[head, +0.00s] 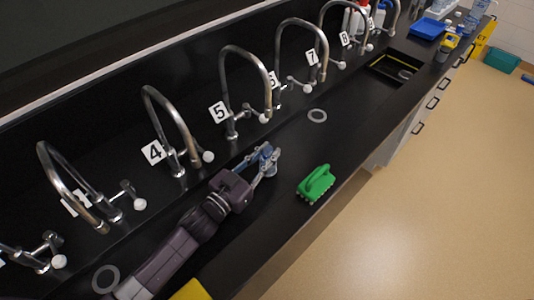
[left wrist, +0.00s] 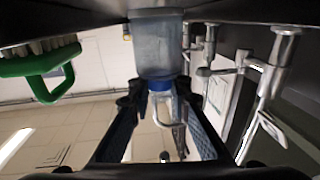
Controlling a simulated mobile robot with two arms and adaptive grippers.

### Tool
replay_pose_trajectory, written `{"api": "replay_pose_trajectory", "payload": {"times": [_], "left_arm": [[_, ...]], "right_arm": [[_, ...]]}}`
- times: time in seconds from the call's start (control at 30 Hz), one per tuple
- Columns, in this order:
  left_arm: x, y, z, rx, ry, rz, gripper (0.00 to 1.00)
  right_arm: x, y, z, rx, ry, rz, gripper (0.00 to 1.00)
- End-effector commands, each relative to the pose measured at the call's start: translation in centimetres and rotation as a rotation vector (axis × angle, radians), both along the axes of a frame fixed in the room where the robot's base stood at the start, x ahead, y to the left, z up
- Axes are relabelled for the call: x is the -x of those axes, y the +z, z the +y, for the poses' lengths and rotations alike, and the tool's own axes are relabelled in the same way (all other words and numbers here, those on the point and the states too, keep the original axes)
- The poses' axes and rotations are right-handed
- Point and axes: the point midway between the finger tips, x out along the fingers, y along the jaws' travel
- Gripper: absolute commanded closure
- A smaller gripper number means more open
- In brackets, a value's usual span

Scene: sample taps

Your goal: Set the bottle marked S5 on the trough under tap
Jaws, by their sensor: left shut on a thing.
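My left gripper (head: 268,162) is low over the black counter, in front of the tap with sign 5 (head: 219,112). It is shut on a translucent bluish bottle (left wrist: 158,45) with a blue cap (left wrist: 160,85). The left wrist view shows the counter at its top, so the bottle stands upright, its base close to the counter; I cannot tell whether they touch. The fingers (left wrist: 158,112) are around the cap end. No marking on the bottle is readable. In the head view the bottle is mostly hidden by the gripper. My right gripper is not in view.
A green brush (head: 316,184) lies right of the gripper. Grey rings (head: 317,115) mark the counter. A sink (head: 372,68) and a blue tray (head: 428,28) are farther along.

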Motion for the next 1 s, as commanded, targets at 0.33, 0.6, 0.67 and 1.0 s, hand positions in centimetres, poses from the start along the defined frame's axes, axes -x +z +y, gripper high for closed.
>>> {"api": "replay_pose_trajectory", "payload": {"times": [0.33, 0.6, 0.67, 1.0], "left_arm": [[0.2, -0.7, 0.0, -0.005, 0.001, 0.013, 0.64], [0.2, 0.7, 0.0, -0.006, 0.000, 0.013, 0.64], [0.9, 0.3, 0.6, -0.006, 0.001, 0.015, 0.64], [7.0, 0.4, 5.2, -0.005, 0.000, 0.011, 0.64]], "right_arm": [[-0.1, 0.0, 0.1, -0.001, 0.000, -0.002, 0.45], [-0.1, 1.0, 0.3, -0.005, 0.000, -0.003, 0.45], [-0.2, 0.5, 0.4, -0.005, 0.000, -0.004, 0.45], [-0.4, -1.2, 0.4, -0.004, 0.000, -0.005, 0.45]]}}
